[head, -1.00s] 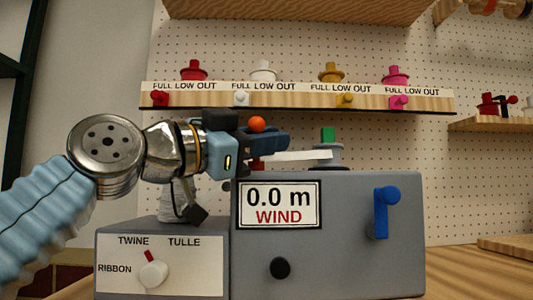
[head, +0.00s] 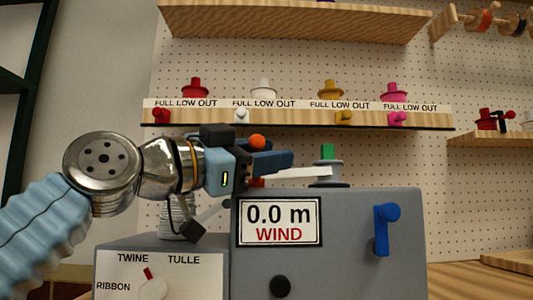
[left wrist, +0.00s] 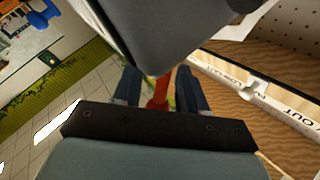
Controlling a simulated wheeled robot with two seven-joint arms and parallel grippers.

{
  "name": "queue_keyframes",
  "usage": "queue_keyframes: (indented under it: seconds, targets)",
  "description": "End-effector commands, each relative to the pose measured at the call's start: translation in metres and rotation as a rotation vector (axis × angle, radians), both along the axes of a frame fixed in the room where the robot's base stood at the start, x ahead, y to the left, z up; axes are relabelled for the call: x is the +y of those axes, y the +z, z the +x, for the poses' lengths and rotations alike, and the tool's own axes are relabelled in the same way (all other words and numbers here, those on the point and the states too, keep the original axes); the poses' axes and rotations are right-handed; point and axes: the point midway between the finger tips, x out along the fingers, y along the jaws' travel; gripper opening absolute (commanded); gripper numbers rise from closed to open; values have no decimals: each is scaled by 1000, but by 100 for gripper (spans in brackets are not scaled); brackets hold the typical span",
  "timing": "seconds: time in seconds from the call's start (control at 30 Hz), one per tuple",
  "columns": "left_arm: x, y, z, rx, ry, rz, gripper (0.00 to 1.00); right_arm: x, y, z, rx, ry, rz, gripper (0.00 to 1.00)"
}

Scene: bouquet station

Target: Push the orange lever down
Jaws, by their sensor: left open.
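The orange lever has a round orange knob (head: 257,142) that shows just above my left gripper in the head view. A red-orange piece (head: 256,182) shows below the fingers, at the top left of the grey machine (head: 350,250). My left gripper (head: 286,161) is open at the lever, its dark blue fingers pointing right. In the left wrist view, the red-orange lever stem (left wrist: 161,92) stands between the two open fingers (left wrist: 156,80); I cannot tell whether they touch it. The fingers hide the stem's middle in the head view. My right gripper is not in view.
A selector dial (head: 152,289) is at lower left. A shelf (head: 300,116) with coloured knobs is behind.

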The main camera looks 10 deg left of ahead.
Motion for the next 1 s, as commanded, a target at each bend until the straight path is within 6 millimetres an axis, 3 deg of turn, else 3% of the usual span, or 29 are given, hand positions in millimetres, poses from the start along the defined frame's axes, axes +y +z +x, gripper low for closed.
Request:
queue_keyframes:
  seconds: [0.53,0.7,1.0]
  targets:
    - [74,-24,-85,-5,1,-2,42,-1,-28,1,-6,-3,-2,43]
    - [85,-28,-97,-4,-1,-2,42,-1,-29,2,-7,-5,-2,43]
    - [87,-28,-99,-2,-1,-2,42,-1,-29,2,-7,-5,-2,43]
